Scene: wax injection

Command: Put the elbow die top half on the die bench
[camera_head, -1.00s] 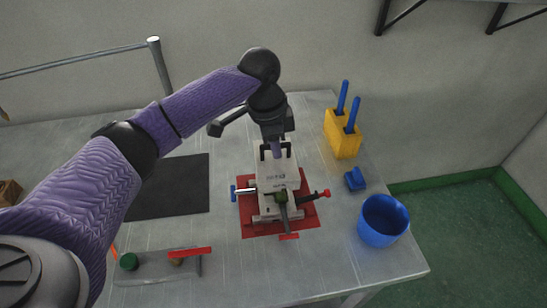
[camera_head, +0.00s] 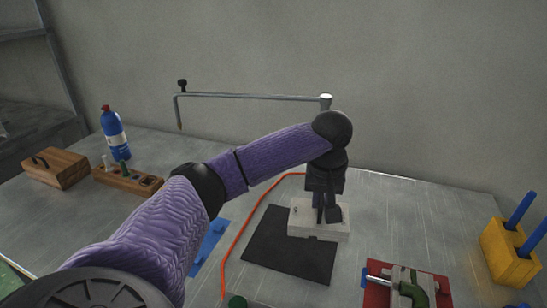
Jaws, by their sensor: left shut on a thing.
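My left gripper (camera_head: 328,213) points down and is shut on the elbow die top half (camera_head: 302,222), a pale grey block. The block is at the far edge of the black mat (camera_head: 285,255) on the metal table; I cannot tell if it touches the mat. The fingers hide part of the block. The lower die half (camera_head: 427,281) lies on the red mat (camera_head: 375,296) at the lower right, with a green elbow piece (camera_head: 412,292) on it. My right gripper is not in view.
A yellow block with blue handles (camera_head: 508,254) stands at the right. An orange cord (camera_head: 243,232) runs left of the black mat beside a blue piece (camera_head: 211,240). A blue bottle (camera_head: 114,133), wooden rack (camera_head: 127,179) and wooden box (camera_head: 55,168) are at the left.

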